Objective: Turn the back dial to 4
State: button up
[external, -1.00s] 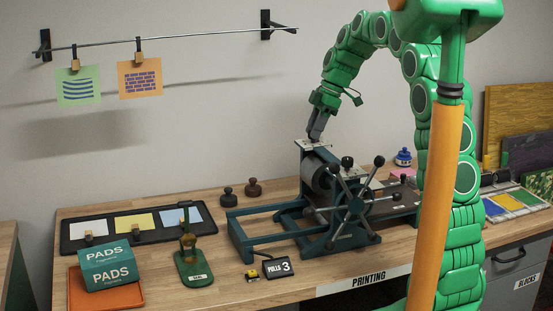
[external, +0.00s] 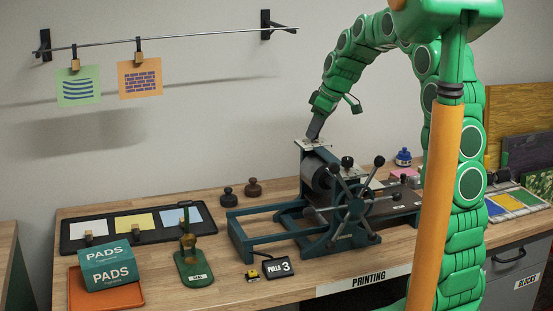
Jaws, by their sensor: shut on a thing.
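A dark teal printing press (external: 335,222) with a roller (external: 318,174) and a spoked wheel (external: 356,203) stands on the bench. Its back top plate (external: 309,145) carries the back dial, which is hidden by my gripper or too small to make out. My gripper (external: 313,136) points down onto this back plate and is shut there, apparently on the dial. A second, dark knob (external: 347,162) stands on the front top of the press. No dial numbers can be read.
A "PULLS 3" sign (external: 277,267), a green seal stand (external: 194,262) and a box of pads (external: 109,264) stand at the front left. A tray with cards (external: 137,225) lies behind them. A rail (external: 200,38) with clipped cards is on the wall.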

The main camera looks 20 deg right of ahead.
jog(key=m+h, duration=0.1)
jog(key=m, duration=0.1)
jog(key=m+t, duration=0.1)
jog(key=m, duration=0.2)
jog(key=shift+s+a+m+h, duration=0.1)
jog(key=shift+m+h, duration=0.2)
jog(key=shift+h, duration=0.1)
jog(key=m+h, duration=0.1)
jog(key=m, duration=0.1)
jog(key=m+h, duration=0.1)
jog(key=m, duration=0.2)
jog(key=shift+a+m+t, duration=0.1)
jog(key=shift+m+t, duration=0.2)
jog(key=m+h, duration=0.1)
jog(key=m, duration=0.2)
jog(key=m+g+h, duration=0.1)
jog(key=m, duration=0.2)
jog(key=shift+a, duration=0.15)
jog(key=m, duration=0.2)
jog(key=m+g+h, duration=0.1)
jog(key=m, duration=0.2)
jog(key=shift+w+a+g+h, duration=0.15)
jog(key=shift+w+g+h, duration=0.05)
jog(key=shift+g+h, duration=0.1)
jog(key=shift+m, duration=0.3)
jog(key=o, duration=1)
jog(key=shift+o, duration=0.2)
jog(key=shift+r, duration=0.1)
